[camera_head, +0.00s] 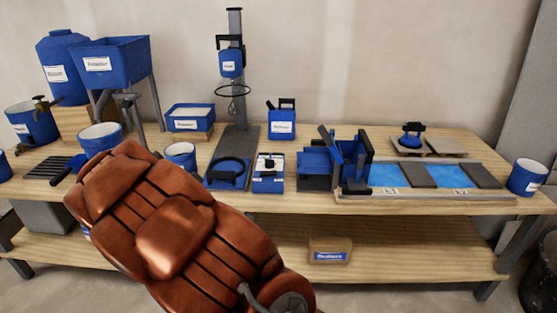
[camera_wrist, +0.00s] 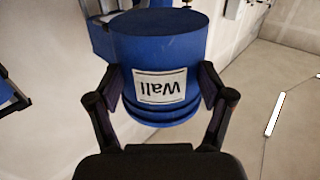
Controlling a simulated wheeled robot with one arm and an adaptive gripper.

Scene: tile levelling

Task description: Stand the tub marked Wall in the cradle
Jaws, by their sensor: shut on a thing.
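The blue tub marked Wall (camera_wrist: 160,48) is in the wrist view, its white label upside down in the picture. My gripper (camera_wrist: 162,90) is shut on it, with one finger on each side of the label. In the head view my copper-coloured arm fills the lower left, and I cannot make out the gripper or the held tub there. A low blue holder with a dark ring (camera_head: 228,172) stands at the bench's front edge; I cannot tell for sure whether it is the cradle. A blue block (camera_head: 268,178) stands just right of it.
A tall grey stand (camera_head: 236,100) holds a small blue tub (camera_head: 231,63) above a wire ring. A blue hopper (camera_head: 110,68) stands on legs at left. A blue jug (camera_head: 281,124) and a tile rig (camera_head: 430,192) stand further right. A white-lined tub (camera_head: 527,178) is at the right end.

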